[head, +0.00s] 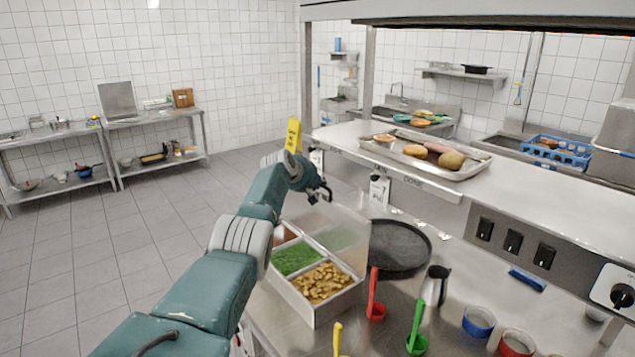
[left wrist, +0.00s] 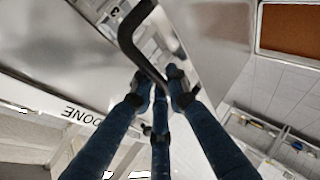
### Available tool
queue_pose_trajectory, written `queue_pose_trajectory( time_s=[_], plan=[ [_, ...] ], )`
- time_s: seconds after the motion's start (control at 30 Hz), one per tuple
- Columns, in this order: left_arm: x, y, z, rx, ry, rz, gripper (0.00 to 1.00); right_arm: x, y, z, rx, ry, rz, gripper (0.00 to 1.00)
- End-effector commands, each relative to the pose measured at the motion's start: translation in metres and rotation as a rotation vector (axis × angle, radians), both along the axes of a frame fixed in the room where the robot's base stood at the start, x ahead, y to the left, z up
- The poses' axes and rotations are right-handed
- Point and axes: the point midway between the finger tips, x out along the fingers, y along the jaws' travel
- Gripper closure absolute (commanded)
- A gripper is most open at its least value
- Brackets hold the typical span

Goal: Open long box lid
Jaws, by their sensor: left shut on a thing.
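The long metal box (head: 338,307) stands on the steel counter in the head view, with chopped green food (head: 296,259) and brown chunks (head: 322,283) in its compartments. Its clear lid (head: 354,238) is raised and tilted up over the far part of the box; the near compartments are uncovered. My left gripper (head: 321,190) is at the lid's upper edge, above the far end of the box. In the left wrist view its fingers (left wrist: 162,88) close around a dark bent handle (left wrist: 137,40). The exact contact is partly hidden. My right gripper is not in view.
A round black pan (head: 399,248) is right of the box. Red (head: 375,308) and green (head: 417,342) spoons, a dark-handled jug (head: 436,286) and small cups are near the front. A steel shelf (head: 455,190) with a food tray (head: 425,158) overhangs behind. Open floor lies left.

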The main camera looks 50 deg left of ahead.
Motion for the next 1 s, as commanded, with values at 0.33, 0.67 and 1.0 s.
queue_pose_trajectory(
  time_s=[0.33,0.67,1.0],
  plan=[
    [0.000,-0.003,-0.007,-0.008,0.010,-0.004,0.66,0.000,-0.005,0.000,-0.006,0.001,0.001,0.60],
    [-0.003,-0.001,-0.002,-0.002,0.005,-0.001,0.66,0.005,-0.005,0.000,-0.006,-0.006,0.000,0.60],
    [-0.023,-0.010,0.012,0.002,0.005,-0.003,0.66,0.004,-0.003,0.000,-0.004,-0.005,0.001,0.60]
  ],
)
